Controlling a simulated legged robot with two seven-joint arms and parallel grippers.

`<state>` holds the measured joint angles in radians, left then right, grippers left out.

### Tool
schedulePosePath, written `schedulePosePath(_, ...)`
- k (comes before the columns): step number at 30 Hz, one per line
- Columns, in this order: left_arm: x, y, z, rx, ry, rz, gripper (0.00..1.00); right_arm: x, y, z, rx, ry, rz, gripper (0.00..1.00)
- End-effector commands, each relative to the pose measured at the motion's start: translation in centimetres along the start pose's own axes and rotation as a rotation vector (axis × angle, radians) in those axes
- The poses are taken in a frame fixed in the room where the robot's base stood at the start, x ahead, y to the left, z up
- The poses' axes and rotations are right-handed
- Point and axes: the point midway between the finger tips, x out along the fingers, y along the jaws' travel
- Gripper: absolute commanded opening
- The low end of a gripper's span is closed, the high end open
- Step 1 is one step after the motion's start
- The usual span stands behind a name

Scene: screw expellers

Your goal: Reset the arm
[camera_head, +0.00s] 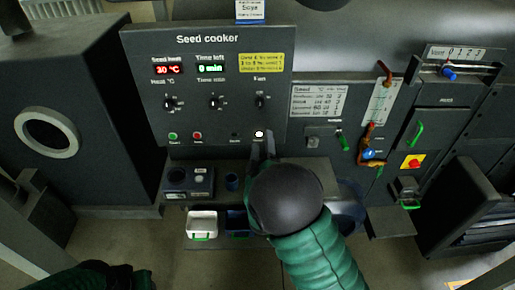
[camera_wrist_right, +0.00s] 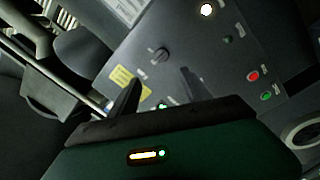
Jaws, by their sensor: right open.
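My right gripper (camera_head: 263,148) is in front of the lower right part of the seed cooker panel (camera_head: 225,60), just below a lit white button (camera_head: 259,134). Its green arm comes up from the bottom of the head view. In the right wrist view the two dark fingers of the right gripper (camera_wrist_right: 160,90) are apart with nothing between them. The lit button (camera_wrist_right: 207,10) shows at the top there, clear of the fingers. Part of my left arm (camera_head: 95,276) shows at the bottom left of the head view; its gripper is out of sight.
A dark machine with a round port (camera_head: 47,132) stands left. Valves and a red-and-yellow switch (camera_head: 412,162) are at the right.

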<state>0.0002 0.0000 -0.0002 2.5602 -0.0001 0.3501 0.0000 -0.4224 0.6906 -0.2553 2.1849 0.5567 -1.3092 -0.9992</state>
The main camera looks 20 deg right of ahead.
Motion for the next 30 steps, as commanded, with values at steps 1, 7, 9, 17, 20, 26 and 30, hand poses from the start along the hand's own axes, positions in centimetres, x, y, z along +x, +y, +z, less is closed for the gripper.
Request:
schedulePosePath(1, 0.0, 0.0, 0.0, 0.000, 0.000, 0.000, 0.36, 0.0, 0.0, 0.0, 0.000, 0.000, 0.000, 0.56)
schedulePosePath(7, 0.0, 0.0, 0.0, 0.001, 0.001, 0.000, 0.36, -0.1, -0.1, -0.3, -0.004, 0.001, 0.001, 0.56)
schedulePosePath(9, 0.0, 0.0, 0.0, 0.001, 0.001, 0.000, 0.36, -0.1, -0.1, -0.5, -0.005, 0.002, 0.002, 0.56)
schedulePosePath(17, 0.0, 0.0, 0.0, 0.000, 0.000, 0.000, 0.36, -0.6, -1.1, 0.7, 0.108, -0.060, -0.122, 0.56)
schedulePosePath(20, 0.0, 0.0, 0.0, 0.000, 0.000, 0.000, 0.36, -2.2, -3.0, 2.3, 0.264, -0.167, -0.307, 0.56)
schedulePosePath(26, 0.0, 0.0, 0.0, 0.000, 0.000, 0.000, 0.36, -10.4, -6.0, 5.6, 0.532, -0.489, -0.677, 0.56)
schedulePosePath(30, 0.0, 0.0, 0.0, 0.001, 0.000, 0.000, 0.36, -18.5, -5.9, 8.2, 0.616, -0.776, -0.844, 0.56)
